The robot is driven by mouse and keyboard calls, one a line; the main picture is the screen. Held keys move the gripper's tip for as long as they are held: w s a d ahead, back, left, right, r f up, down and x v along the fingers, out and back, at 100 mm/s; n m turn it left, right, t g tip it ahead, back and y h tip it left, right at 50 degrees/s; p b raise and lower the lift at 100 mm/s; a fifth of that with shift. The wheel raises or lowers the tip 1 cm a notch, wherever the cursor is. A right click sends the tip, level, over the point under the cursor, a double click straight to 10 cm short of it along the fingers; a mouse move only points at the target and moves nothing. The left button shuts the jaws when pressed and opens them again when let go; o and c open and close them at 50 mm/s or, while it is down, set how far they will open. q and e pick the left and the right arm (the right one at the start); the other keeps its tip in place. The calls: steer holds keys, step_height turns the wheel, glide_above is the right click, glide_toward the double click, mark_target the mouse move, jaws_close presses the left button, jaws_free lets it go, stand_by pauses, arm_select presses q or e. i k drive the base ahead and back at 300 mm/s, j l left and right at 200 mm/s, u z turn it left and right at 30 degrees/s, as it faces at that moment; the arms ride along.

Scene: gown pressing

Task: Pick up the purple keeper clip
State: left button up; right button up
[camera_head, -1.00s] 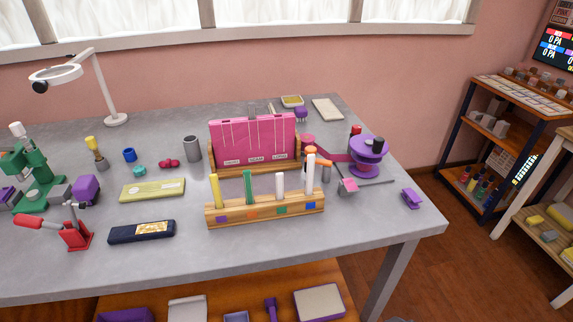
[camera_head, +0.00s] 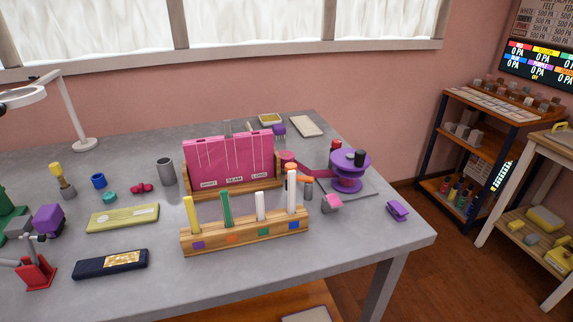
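A small purple clip-like piece (camera_head: 398,210) lies on the grey table near its right edge, apart from the other things; it looks like the keeper clip. A purple spool stand (camera_head: 350,172) with a pink ribbon stands to its left and farther back. Another small purple piece (camera_head: 279,131) sits at the back of the table. Neither of my grippers is in view.
A wooden block (camera_head: 245,237) with several upright coloured sticks and a pink card holder (camera_head: 232,160) stand mid-table. A navy case (camera_head: 110,264) and a yellow-green case (camera_head: 122,217) lie left. The table top (camera_head: 370,245) is bare around the purple piece. Shelves (camera_head: 475,145) stand right.

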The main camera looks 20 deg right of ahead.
mark_target(396, 210)
steer(key=z, duration=1.35)
